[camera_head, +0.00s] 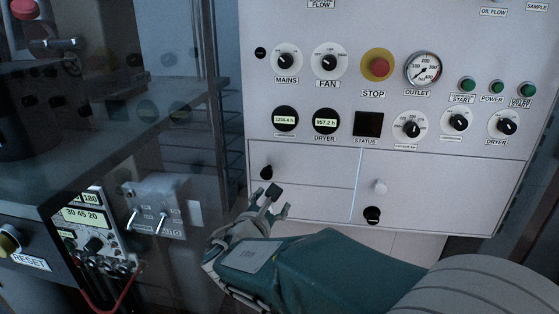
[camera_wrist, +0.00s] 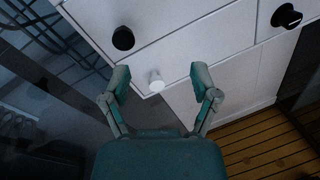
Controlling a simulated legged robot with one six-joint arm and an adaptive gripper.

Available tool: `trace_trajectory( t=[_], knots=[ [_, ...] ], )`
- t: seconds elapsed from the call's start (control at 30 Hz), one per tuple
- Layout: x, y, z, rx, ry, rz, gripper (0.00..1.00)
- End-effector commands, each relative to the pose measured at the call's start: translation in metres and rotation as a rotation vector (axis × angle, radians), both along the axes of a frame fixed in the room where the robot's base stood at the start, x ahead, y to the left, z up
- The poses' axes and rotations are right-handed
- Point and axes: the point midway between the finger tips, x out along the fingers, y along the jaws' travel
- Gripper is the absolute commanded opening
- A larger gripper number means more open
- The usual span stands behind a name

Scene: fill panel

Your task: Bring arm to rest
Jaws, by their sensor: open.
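My gripper (camera_head: 270,202) is in front of the lower left part of the white panel (camera_head: 310,175) in the head view. In the wrist view its two fingers (camera_wrist: 160,75) stand apart. I cannot tell whether the fingers touch the panel, but nothing is gripped. My green forearm reaches in from the lower right of the head view, bent and extended.
A black knob (camera_head: 266,172) sits above my gripper. Dark equipment with a RESET button (camera_head: 8,245) and toggle switches (camera_head: 147,220) stands at left. Wooden slatted floor (camera_wrist: 265,145) shows below.

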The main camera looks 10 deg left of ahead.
Motion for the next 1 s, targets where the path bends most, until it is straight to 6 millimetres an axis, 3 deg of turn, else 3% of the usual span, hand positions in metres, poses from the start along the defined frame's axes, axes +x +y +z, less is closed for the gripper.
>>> trace_trajectory(
  t=[0.03,0.1,0.2,0.3,0.5,0.7,0.9,1.0],
  knots=[
    [-0.003,-0.032,0.006,0.079,0.019,-0.078,0.77],
    [-0.012,-0.078,0.007,0.214,0.055,-0.204,0.77],
    [-0.033,-0.134,0.004,0.414,0.094,-0.374,0.77],
    [-0.060,-0.179,-0.001,0.617,0.118,-0.539,0.77],
    [-0.124,-0.239,-0.018,1.047,0.129,-0.845,0.77],
    [-0.188,-0.261,-0.035,1.503,0.095,-1.111,0.77],
    [-0.236,-0.255,-0.044,1.967,0.031,-1.313,0.77],
    [-0.249,-0.247,-0.045,2.147,0.004,-1.374,0.77]
  ],
)
